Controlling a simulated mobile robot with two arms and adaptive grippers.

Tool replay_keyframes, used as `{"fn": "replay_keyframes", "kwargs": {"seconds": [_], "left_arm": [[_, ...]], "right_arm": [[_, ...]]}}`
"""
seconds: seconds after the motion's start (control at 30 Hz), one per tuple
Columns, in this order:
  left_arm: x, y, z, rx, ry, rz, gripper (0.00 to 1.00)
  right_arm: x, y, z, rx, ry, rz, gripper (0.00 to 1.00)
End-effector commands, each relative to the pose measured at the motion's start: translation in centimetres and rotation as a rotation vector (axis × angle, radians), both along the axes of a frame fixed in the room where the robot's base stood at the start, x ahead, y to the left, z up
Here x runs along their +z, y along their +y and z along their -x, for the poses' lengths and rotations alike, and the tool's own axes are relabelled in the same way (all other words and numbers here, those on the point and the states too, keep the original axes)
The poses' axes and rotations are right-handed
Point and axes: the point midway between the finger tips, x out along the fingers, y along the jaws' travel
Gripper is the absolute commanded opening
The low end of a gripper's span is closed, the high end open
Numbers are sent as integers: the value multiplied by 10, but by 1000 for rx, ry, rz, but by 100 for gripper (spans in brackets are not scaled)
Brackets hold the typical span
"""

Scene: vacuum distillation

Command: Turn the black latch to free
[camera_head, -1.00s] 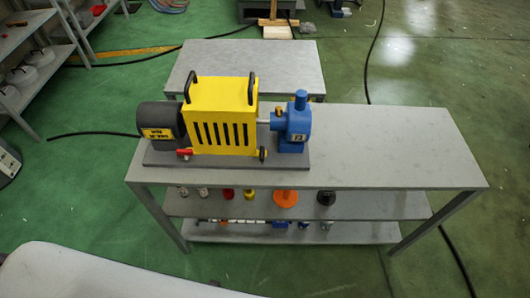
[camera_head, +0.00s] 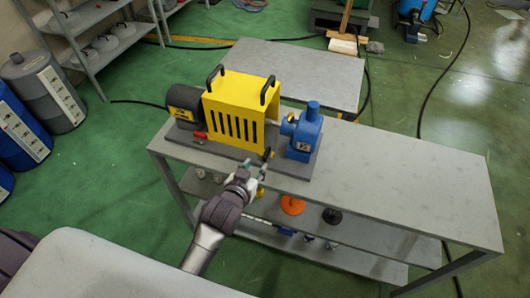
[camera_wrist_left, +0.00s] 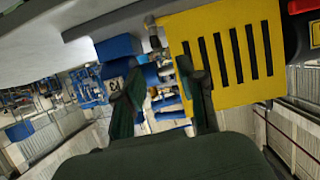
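The black latch (camera_head: 268,153) is at the lower right corner of the yellow slotted guard (camera_head: 234,112), beside the blue pump (camera_head: 303,134). My left gripper (camera_head: 256,169) is just in front of and below the latch, with its fingers toward it. In the left wrist view the two dark fingers (camera_wrist_left: 163,92) stand apart with nothing clearly held. The yellow guard (camera_wrist_left: 228,58) is behind the right-hand finger there. The latch cannot be told clearly from that finger, and contact cannot be judged. My right gripper is not in view.
A red latch (camera_head: 199,135) is at the guard's lower left, near the black motor (camera_head: 184,105). The grey table (camera_head: 410,190) is clear to the right. Lower shelves hold an orange cone-shaped part (camera_head: 292,205) and small fittings. Another grey table (camera_head: 310,75) stands behind.

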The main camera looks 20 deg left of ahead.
Motion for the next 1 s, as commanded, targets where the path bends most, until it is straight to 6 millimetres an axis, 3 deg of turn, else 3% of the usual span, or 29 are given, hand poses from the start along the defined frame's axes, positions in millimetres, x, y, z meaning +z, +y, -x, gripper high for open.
{"fn": "replay_keyframes", "kwargs": {"seconds": [0.2,0.4,0.87,1.0], "left_arm": [[-17,-2,-46,-1,-1,0,40],[-29,-3,-74,0,0,0,40],[-35,-3,-85,-1,0,1,40],[-35,-3,-85,-1,0,1,18]], "right_arm": [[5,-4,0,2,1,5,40],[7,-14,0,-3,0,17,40],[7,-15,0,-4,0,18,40],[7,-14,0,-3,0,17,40]]}}
